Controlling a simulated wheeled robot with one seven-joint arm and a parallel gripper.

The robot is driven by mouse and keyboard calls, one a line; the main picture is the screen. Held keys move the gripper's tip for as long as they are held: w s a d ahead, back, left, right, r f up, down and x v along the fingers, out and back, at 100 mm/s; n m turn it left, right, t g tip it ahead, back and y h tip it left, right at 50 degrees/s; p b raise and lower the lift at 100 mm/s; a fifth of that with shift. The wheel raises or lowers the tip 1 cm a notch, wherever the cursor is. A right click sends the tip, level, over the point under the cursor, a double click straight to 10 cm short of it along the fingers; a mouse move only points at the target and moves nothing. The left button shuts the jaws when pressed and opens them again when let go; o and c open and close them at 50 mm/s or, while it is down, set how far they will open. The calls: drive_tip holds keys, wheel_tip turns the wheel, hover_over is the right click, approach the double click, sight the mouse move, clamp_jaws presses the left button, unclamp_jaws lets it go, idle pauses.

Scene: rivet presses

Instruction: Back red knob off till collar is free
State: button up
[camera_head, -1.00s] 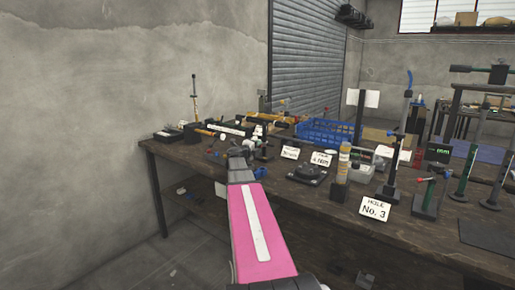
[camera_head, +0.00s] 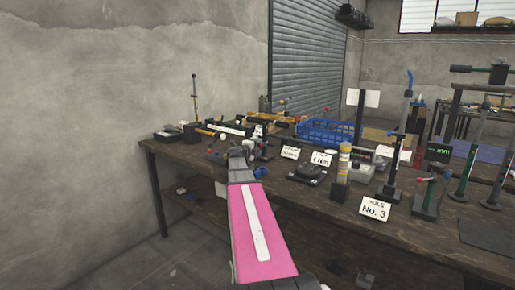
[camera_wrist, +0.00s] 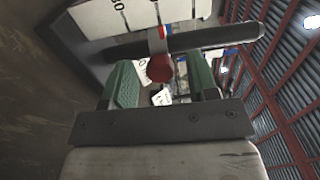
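A round red knob (camera_wrist: 160,69) shows in the wrist view, between the two green-padded fingers of my gripper (camera_wrist: 164,84). Gaps show on both sides of the knob, so the fingers look open and not pressed on it. Just above the knob, a pale collar (camera_wrist: 162,36) with red and blue marks sits around a dark bar (camera_wrist: 213,36) that crosses the picture. In the head view my gripper (camera_head: 238,152) is small, over the left part of the bench, and its fingers and the knob cannot be made out there.
A white panel with dark marks (camera_wrist: 136,14) is behind the bar. The wooden bench (camera_head: 316,216) holds a blue crate (camera_head: 325,132), a dark round fixture (camera_head: 308,174), a yellow-banded post (camera_head: 342,164) and a "HOLE No. 3" sign (camera_head: 375,208). Several upright tools stand to the right.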

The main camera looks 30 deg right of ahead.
drive_tip(key=v, duration=1)
drive_tip(key=shift+s+a, duration=0.15)
drive_tip(key=shift+a, duration=0.2)
